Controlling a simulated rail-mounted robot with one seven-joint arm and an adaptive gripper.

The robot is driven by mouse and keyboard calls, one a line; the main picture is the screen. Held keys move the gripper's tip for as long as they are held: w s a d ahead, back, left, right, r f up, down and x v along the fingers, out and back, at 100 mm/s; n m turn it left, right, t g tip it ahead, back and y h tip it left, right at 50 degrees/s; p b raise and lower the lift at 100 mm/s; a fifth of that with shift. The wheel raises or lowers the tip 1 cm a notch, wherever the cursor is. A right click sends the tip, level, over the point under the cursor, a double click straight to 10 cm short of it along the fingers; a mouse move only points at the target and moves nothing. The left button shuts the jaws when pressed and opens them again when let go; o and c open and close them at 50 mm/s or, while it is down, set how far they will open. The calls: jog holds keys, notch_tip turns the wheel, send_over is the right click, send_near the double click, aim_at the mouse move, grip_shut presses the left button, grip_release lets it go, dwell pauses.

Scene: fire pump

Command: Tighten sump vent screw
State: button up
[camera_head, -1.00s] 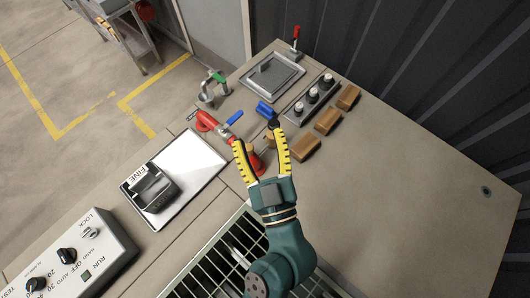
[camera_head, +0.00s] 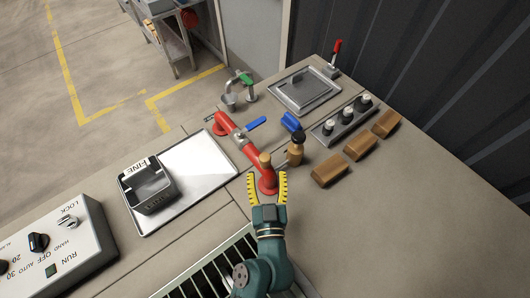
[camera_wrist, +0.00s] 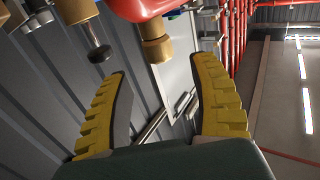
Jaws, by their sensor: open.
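My gripper (camera_head: 267,177) is open and empty, its yellow fingers spread at the near end of the red pipe (camera_head: 240,145). A brass fitting (camera_head: 265,158) stands on that pipe end, just beyond the fingertips. A second brass piece with a dark top (camera_head: 296,149) stands just right of it. In the wrist view the brass fitting (camera_wrist: 156,48) shows beyond my open fingers (camera_wrist: 158,70), with a gap between. The other brass piece (camera_wrist: 76,9), with a thin stem and dark knob, is at upper left. I cannot tell for sure which is the sump vent screw.
A blue lever (camera_head: 256,124) sits on the pipe, and a blue object (camera_head: 291,121) is beyond it. Wooden blocks (camera_head: 330,170) lie right, beside a strip of white-topped knobs (camera_head: 347,120). A tray (camera_head: 185,185) holds a dark FINE bin (camera_head: 148,186).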

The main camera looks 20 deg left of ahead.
aim_at(265, 163)
jog(key=x, duration=0.6)
jog(key=shift+w+a, duration=0.1)
jog(key=shift+w, duration=0.05)
jog(key=shift+c, duration=0.3)
grip_shut()
jog(key=shift+r+p, duration=0.1)
jog(key=shift+p, duration=0.35)
